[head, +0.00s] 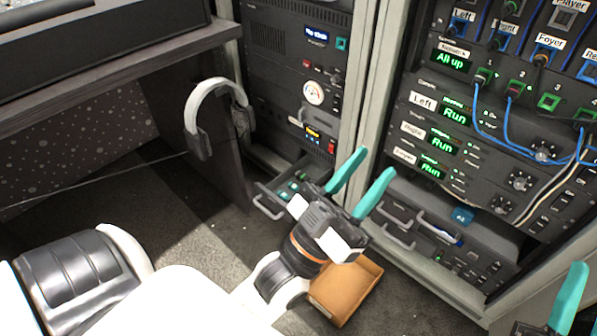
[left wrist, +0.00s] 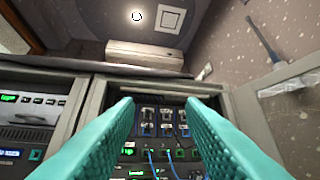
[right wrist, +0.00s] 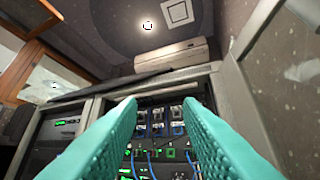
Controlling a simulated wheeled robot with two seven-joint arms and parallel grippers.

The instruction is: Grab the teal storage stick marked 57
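I cannot read a 57 anywhere. A small teal-blue square with a pale mark (head: 462,215) shows on the lower right rack in the head view; its mark is too small to read. Small teal pieces (head: 290,187) lie in the open drawer (head: 268,206) of the left rack, also unreadable. My left gripper (head: 375,162) is open and empty, its teal fingers in front of the post between the racks, above and right of the drawer in the picture. It is also open in the left wrist view (left wrist: 159,103). My right gripper (right wrist: 160,103) is open and empty; one finger shows at lower right in the head view.
An open brown box (head: 345,292) is on the carpet below my left gripper. White headphones (head: 213,110) hang at the desk's side (head: 110,70). Blue cables (head: 505,135) loop across the right rack. Drawer handles (head: 437,228) stick out low on it. Carpet is clear left of the box.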

